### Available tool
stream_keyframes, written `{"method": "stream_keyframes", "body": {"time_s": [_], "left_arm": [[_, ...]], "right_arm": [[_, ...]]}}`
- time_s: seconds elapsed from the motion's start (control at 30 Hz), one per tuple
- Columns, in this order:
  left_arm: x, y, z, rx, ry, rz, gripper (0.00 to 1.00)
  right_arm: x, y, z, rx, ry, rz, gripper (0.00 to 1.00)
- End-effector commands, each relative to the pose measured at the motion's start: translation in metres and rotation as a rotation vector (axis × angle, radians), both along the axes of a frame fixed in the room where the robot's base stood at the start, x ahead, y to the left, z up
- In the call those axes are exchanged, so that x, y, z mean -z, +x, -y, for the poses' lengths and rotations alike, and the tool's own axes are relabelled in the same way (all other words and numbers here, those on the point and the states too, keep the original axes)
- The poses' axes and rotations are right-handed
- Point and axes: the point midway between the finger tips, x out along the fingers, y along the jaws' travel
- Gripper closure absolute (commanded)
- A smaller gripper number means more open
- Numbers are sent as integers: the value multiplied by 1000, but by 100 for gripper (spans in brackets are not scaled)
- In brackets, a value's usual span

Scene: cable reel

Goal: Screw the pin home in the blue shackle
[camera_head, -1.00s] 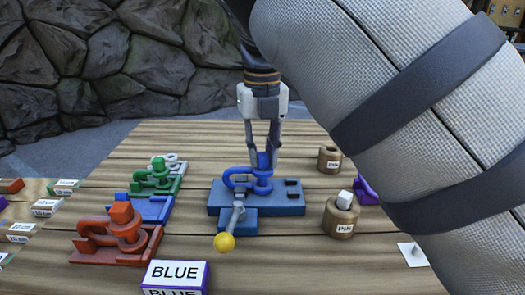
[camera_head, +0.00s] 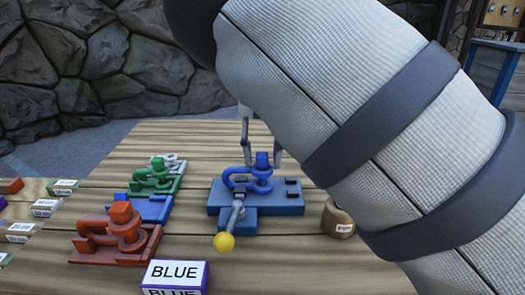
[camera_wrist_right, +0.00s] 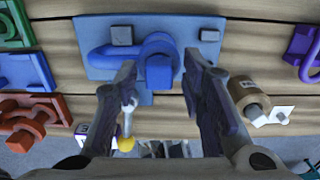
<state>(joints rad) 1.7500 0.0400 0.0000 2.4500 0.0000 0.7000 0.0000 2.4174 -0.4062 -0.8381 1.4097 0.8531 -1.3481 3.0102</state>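The blue shackle (camera_head: 238,181) lies on a blue fixture plate (camera_head: 290,208) in the middle of the table. Its pin has a squarish blue head (camera_head: 262,160) standing up from the shackle. The shackle (camera_wrist_right: 95,55) and pin head (camera_wrist_right: 159,72) also show in the right wrist view. My right gripper (camera_head: 262,165) is open, one finger on each side of the pin head; I cannot tell whether either touches it. In the right wrist view my right gripper (camera_wrist_right: 160,62) shows a clear gap between its fingers. My left gripper is not in view.
A grey lever with a yellow ball (camera_head: 224,242) sits at the plate's front. Red (camera_head: 120,235) and green (camera_head: 155,178) shackle fixtures stand left. A BLUE sign (camera_head: 176,275) stands in front. A tan weight (camera_head: 338,220) is right, beside my arm.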

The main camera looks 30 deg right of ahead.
Motion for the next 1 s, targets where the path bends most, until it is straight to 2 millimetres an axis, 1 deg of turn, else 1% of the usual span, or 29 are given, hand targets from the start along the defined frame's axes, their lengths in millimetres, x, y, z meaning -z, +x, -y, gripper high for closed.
{"method": "stream_keyframes", "body": {"time_s": [0.17, 0.33, 0.4, 0.5, 0.6, 0.87, 0.93, 1.0], "left_arm": [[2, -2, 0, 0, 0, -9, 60], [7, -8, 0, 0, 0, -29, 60], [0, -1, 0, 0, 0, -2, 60], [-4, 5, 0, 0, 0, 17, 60], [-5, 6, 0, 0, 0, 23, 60], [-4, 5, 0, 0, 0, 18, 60], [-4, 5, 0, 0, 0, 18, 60], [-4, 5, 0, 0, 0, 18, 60]], "right_arm": [[-5, 1, -2, -7, -5, -2, 63], [-22, 1, -2, -10, -3, -3, 63], [-34, 0, -1, -10, -2, 6, 63], [-44, 0, -1, -9, -4, 6, 63], [-46, 0, -1, -9, -4, 2, 63], [-44, 0, 0, -12, -4, -3, 63], [-44, 0, -1, -41, -3, -3, 63], [-44, 1, -1, -114, 0, -2, 63]]}}
